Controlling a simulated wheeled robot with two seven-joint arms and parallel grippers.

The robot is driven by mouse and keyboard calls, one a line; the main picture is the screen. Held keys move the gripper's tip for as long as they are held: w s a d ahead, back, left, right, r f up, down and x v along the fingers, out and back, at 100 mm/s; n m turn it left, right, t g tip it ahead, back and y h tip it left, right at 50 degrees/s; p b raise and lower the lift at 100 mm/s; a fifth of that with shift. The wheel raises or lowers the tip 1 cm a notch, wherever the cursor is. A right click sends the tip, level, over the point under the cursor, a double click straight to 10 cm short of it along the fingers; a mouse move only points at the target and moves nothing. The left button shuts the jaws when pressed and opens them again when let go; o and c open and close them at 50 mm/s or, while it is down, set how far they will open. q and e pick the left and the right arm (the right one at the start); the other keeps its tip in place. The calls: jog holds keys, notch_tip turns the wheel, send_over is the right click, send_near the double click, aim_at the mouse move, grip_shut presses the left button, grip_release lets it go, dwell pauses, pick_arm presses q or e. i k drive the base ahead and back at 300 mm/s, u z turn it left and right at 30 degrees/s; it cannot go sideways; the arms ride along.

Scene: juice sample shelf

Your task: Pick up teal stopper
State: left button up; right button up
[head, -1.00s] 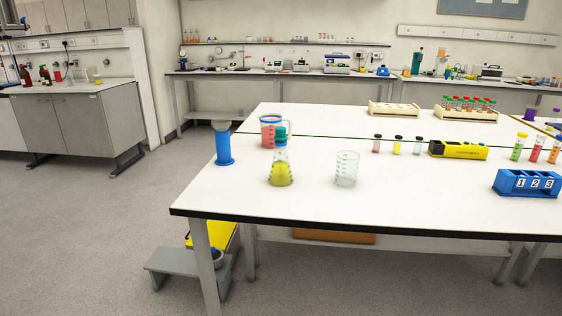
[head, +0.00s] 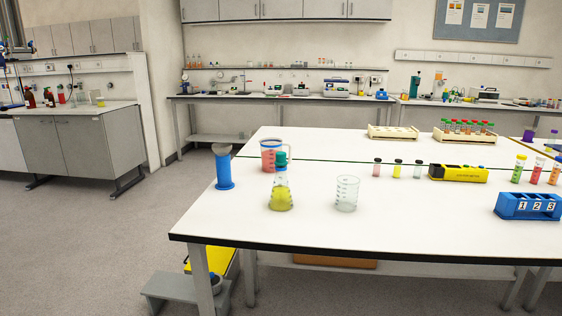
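The teal stopper (head: 281,159) sits in the neck of a conical flask (head: 281,196) that holds yellow liquid. The flask stands upright on the near left part of the white table (head: 400,222). Neither of my grippers shows in the head view.
A blue cylinder (head: 223,170) stands left of the flask, a jug of red liquid (head: 269,154) behind it and an empty glass beaker (head: 346,194) to its right. Farther right are small vials (head: 397,169), a yellow device (head: 458,173) and a blue numbered rack (head: 528,206). The table front is clear.

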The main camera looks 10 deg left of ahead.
aim_at(280, 156)
jog(key=u, duration=1.9)
jog(key=i, duration=2.5)
jog(key=z, duration=3.4)
